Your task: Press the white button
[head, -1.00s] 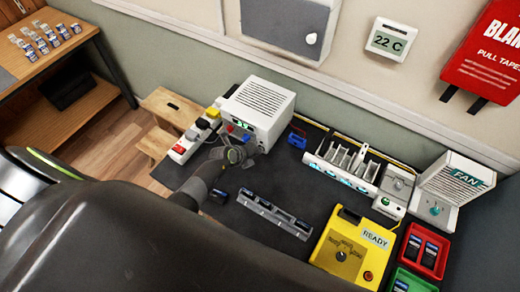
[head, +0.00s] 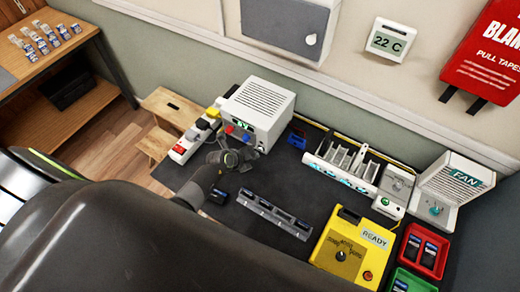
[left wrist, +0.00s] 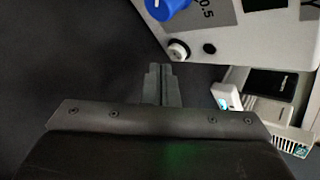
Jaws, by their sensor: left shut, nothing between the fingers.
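The white button (left wrist: 178,50) is a small round button on the front of a white box, seen in the left wrist view. The box (head: 265,97) stands at the back of the dark mat in the head view, with a green-lit display and red and blue knobs. My left gripper (left wrist: 162,70) is shut and empty. Its fingertips appear just below and left of the white button, with a small gap in the picture; the depth is hard to judge. In the head view the left gripper (head: 230,157) is in front of the box. My right gripper is not in view.
A blue knob (left wrist: 168,8) and a small black round part (left wrist: 209,48) flank the button. A power strip (head: 196,138) lies left of the box. A grey rack (head: 273,215), yellow READY device (head: 351,246) and slotted white unit (head: 340,168) are on the right.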

